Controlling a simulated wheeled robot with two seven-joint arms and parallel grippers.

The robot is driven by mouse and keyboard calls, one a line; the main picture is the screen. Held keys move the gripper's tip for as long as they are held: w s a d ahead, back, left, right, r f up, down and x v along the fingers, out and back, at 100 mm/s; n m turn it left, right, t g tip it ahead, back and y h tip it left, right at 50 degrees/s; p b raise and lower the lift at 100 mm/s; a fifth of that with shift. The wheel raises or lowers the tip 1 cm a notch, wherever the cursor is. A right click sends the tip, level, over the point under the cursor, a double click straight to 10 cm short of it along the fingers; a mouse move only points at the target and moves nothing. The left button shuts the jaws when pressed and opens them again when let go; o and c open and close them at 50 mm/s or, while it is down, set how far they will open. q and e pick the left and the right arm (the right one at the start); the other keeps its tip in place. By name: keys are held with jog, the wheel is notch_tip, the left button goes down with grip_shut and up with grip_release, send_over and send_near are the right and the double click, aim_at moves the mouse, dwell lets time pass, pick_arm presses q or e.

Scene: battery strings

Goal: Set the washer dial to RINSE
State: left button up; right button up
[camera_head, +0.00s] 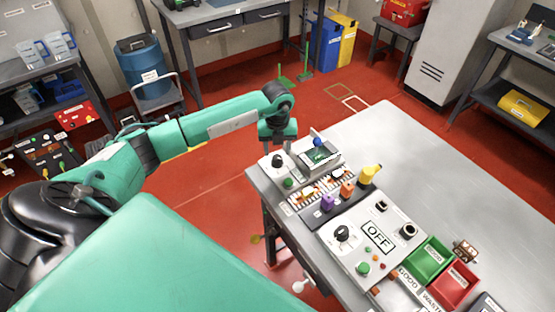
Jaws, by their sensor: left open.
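My left arm reaches in from the left, and its gripper (270,141) points down at the table's left corner, just above and behind a dark dial (278,160) on a light panel. The gripper is open and small in the view; I cannot tell whether it touches anything. A second black dial (342,233) on a white plate sits on a grey panel next to a display (378,236) reading OFF. A dark round knob (408,230) is right of the display. The word RINSE is not legible, and I cannot tell which dial is the washer's. My right gripper is not in view.
The grey table (455,185) is bare at its back and right. A small screen unit (318,155), a yellow object (369,175), a green bin (428,260) and a red bin (455,285) crowd its left and front. Red floor (215,205) lies open left of it.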

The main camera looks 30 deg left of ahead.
aim_at(277, 157)
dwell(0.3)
pick_arm(q)
jog(key=shift+f+b, duration=1.35)
jog(key=shift+f, duration=0.4)
